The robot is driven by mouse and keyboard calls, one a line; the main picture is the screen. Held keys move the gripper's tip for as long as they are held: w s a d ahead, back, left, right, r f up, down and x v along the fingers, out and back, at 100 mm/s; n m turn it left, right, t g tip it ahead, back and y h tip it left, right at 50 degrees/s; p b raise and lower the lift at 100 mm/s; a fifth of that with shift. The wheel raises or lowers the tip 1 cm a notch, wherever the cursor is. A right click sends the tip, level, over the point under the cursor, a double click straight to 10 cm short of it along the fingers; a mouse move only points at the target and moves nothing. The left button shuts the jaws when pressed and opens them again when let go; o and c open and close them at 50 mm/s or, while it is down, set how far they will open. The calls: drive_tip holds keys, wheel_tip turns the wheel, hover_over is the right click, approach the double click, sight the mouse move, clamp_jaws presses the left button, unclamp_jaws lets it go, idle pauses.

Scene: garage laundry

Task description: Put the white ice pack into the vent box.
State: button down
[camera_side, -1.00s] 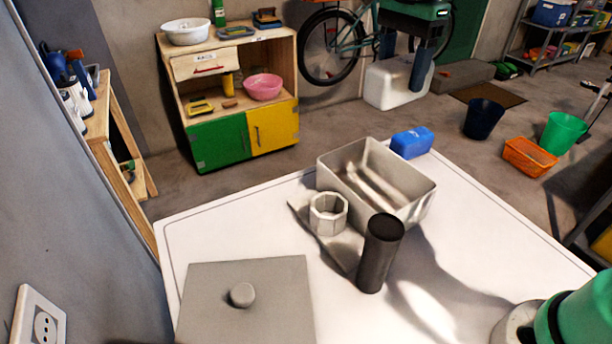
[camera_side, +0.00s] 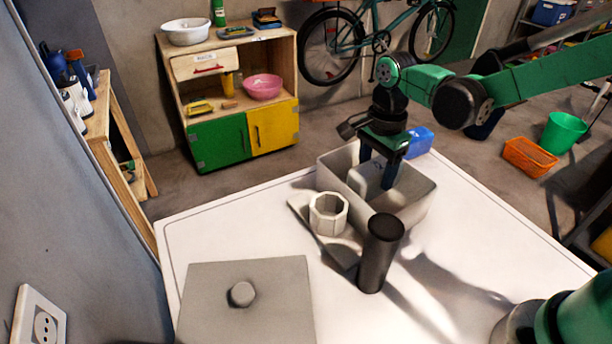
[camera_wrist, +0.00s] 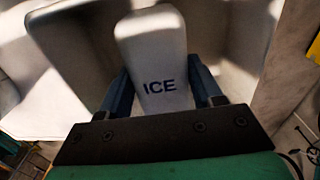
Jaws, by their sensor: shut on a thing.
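The vent box (camera_side: 421,204) is a grey open-topped box at the far part of the white table. My gripper (camera_side: 379,176) reaches down into it from above, its blue fingers shut on the white ice pack (camera_side: 371,178). The pack is inside the box walls, partly hidden by a finger and the near wall. In the wrist view the ice pack (camera_wrist: 150,50), marked "ICE", stands between the two fingers (camera_wrist: 160,92). I cannot tell whether it touches the box floor.
A dark cylinder (camera_side: 379,262) and a pale octagonal ring (camera_side: 328,226) stand close in front of the box. A flat grey lid-like plate with a knob (camera_side: 241,293) lies front left. A blue block (camera_side: 420,137) is behind the box.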

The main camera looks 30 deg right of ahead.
drive_tip(key=shift+f, duration=1.5)
drive_tip(key=shift+f, duration=0.1)
drive_tip(key=shift+c, duration=0.8)
unclamp_jaws()
